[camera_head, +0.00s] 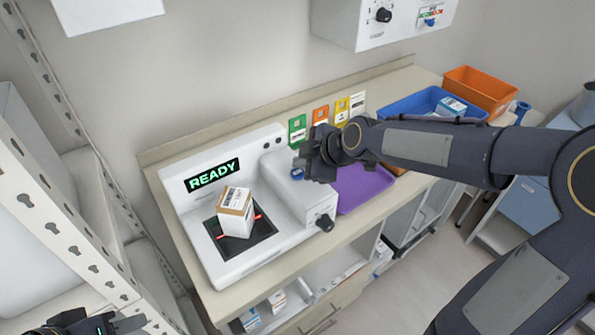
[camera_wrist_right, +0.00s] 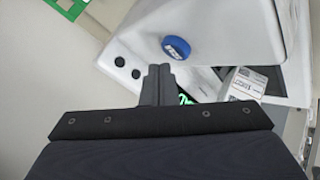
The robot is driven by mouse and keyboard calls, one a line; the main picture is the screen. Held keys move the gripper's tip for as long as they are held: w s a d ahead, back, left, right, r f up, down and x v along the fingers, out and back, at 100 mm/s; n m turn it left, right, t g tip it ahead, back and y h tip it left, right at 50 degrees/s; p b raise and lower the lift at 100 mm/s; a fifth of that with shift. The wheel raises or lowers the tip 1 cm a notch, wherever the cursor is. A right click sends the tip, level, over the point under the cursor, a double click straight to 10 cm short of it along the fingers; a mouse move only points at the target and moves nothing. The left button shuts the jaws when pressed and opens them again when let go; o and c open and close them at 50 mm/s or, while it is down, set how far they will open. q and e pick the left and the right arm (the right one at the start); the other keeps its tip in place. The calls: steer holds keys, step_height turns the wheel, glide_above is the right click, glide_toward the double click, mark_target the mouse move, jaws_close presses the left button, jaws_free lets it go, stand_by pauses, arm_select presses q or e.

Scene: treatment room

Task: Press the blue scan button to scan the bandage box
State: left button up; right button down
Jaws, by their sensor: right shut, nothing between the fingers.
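The white scanner (camera_head: 185,205) stands on the counter, and its screen reads READY in green. The bandage box (camera_head: 235,212), white and brown, stands on its dark scan plate, with a red line beside it. It also shows in the right wrist view (camera_wrist_right: 243,84). The blue scan button (camera_head: 297,174) is on the scanner's raised right part and shows clearly in the right wrist view (camera_wrist_right: 176,47). My right gripper (camera_head: 303,162) is shut and empty, close to the button. In the wrist view its fingertips (camera_wrist_right: 158,70) appear just short of the button. My left gripper (camera_head: 125,324) is partly visible low at left.
A purple tray (camera_head: 365,188) lies right of the scanner. Blue (camera_head: 400,107) and orange (camera_head: 480,88) bins stand further right. Colored cards (camera_head: 320,115) stand along the wall. A metal shelf rack (camera_head: 60,190) rises at left.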

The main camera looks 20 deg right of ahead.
mark_target(302, 174)
steer(key=shift+f, duration=0.1)
stand_by(0.7)
steer(key=shift+f+b, duration=0.3)
steer(key=shift+b, duration=0.4)
steer(key=shift+f+b, duration=0.45)
steer(key=shift+b, duration=0.15)
stand_by(0.4)
stand_by(0.3)
steer(key=shift+r+p, duration=0.35)
steer(key=shift+r, duration=0.5)
steer(key=shift+r+p, duration=1.5)
steer(key=shift+r, duration=1.05)
